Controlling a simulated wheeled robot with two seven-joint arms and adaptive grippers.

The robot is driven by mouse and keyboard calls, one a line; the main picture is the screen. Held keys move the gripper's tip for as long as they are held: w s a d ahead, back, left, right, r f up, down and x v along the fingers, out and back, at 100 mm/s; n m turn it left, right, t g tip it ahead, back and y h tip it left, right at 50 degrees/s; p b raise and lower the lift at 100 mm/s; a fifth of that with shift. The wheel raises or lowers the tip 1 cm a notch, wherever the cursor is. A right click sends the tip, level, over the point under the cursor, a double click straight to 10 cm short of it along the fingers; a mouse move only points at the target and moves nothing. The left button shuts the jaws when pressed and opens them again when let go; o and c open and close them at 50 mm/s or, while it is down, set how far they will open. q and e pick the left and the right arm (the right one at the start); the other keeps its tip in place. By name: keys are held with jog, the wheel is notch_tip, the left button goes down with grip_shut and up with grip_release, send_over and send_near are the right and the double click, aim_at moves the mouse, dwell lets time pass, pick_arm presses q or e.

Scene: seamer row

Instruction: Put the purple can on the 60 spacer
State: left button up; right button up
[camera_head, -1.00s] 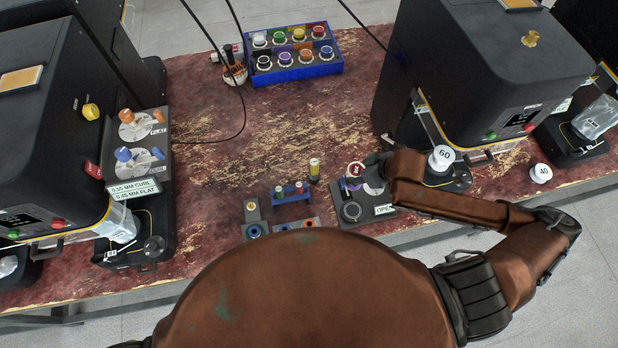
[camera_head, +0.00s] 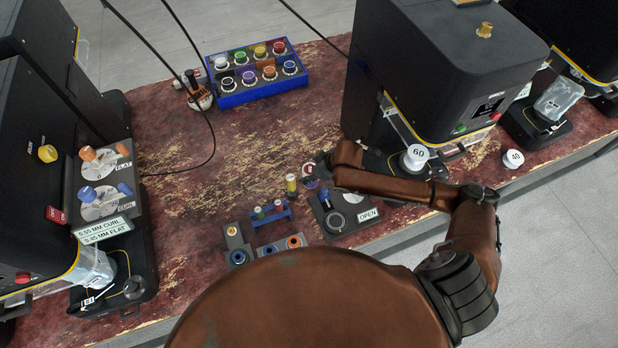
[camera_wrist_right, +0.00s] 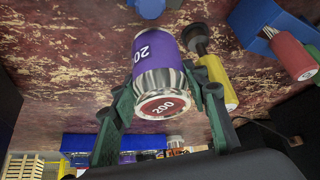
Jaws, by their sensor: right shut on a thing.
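The purple can (camera_wrist_right: 158,55) is in my right gripper (camera_wrist_right: 160,98), its silver end with a red "200" disc towards the wrist camera. The two green fingers are shut around it near that end. In the head view the can (camera_head: 309,182) shows small and partly hidden by my right gripper (camera_head: 321,168), beside a yellow cylinder. It appears to be held above the table. The 60 spacer (camera_head: 415,156), a white round piece marked 60, is at the right-hand black machine's front, to the right of my right gripper. My left gripper is not in view.
A yellow cylinder (camera_head: 291,186) stands close left of the can. A black fixture with an OPEN label (camera_head: 368,215) is in front. The black machine (camera_head: 430,75) overhangs behind the 60 spacer. A white 40 spacer (camera_head: 513,158) lies farther right.

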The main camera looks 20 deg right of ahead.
jog(key=shift+w+f, duration=0.15)
jog(key=shift+f, duration=0.05)
notch_tip(320, 180, down, 3)
jog(key=shift+w+a+f, duration=0.1)
jog(key=shift+w+f, duration=0.05)
jog(key=shift+f, duration=0.05)
jog(key=o, duration=1)
jog(key=shift+f, duration=0.1)
jog(key=shift+c, duration=0.2)
